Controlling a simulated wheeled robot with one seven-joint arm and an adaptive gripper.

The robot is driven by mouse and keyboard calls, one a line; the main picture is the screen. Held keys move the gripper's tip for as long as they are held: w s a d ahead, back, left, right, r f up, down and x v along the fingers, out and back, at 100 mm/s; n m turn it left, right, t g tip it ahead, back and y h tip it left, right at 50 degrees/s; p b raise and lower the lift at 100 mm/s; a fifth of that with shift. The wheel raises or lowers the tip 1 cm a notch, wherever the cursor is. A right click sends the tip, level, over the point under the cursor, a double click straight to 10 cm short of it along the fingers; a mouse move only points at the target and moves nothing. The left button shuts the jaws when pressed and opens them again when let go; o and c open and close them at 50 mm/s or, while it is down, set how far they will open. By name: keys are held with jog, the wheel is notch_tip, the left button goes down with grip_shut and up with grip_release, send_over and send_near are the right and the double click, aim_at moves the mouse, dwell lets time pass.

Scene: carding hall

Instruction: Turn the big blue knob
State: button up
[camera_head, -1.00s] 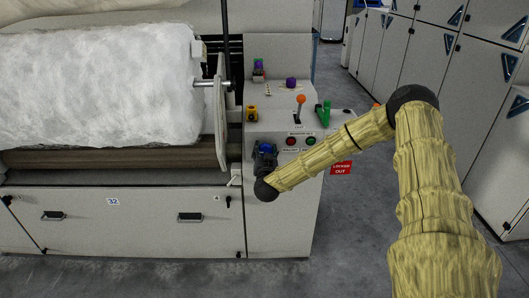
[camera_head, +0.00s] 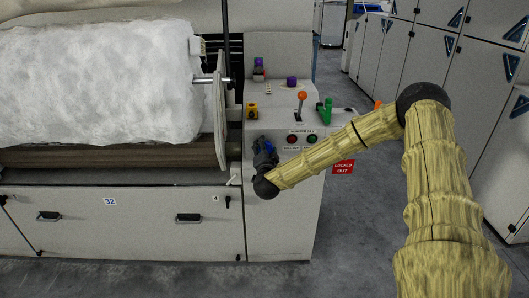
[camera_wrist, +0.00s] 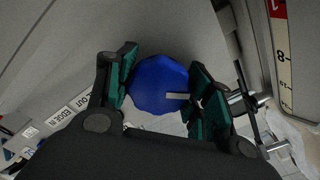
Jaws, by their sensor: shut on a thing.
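The big blue knob (camera_wrist: 158,84) is on the grey front of the control console. In the wrist view it sits between the two green-padded fingers of my gripper (camera_wrist: 162,92), which are shut on it. A pale pointer mark on the knob points to the right in that view. In the head view my gripper (camera_head: 262,158) is at the console's left front, and only a little blue of the knob shows there because my gripper covers it.
The console top carries an orange-topped lever (camera_head: 302,96), a green handle (camera_head: 325,110), a yellow switch (camera_head: 252,110) and a purple knob (camera_head: 291,81). Red and green buttons are right of my gripper. A white fibre roll (camera_head: 100,80) lies left.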

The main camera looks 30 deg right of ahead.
dwell(0.4)
jog(key=o, duration=1)
jog(key=shift+d, duration=0.1)
jog(key=shift+o, duration=0.2)
jog(key=v, duration=1.2)
